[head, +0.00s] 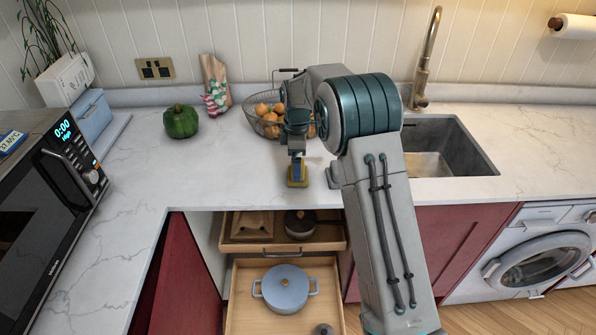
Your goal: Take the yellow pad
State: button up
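A small yellow pad (297,182) shows at the front of the white marble counter, directly below my gripper. My gripper (297,170) points down over it, with the fingertips at or very near the pad. The fingers are too small and overlap the pad, so I cannot tell whether they are open or shut on it. A second small greyish-yellow object (331,181) sits just to the right, partly hidden by my arm.
A wire basket of orange fruit (265,118) stands behind my gripper. A green pepper (181,121) and a patterned bag (214,85) are further left. The sink (455,140) is right. Two open drawers, the lower holding a blue pot (285,290), lie below the counter edge.

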aim_at(304, 181)
jog(key=shift+d+f+p, duration=0.1)
jog(key=shift+f+p, duration=0.35)
jog(key=shift+f, duration=1.5)
jog(key=c, duration=1)
jog(key=shift+c, duration=0.2)
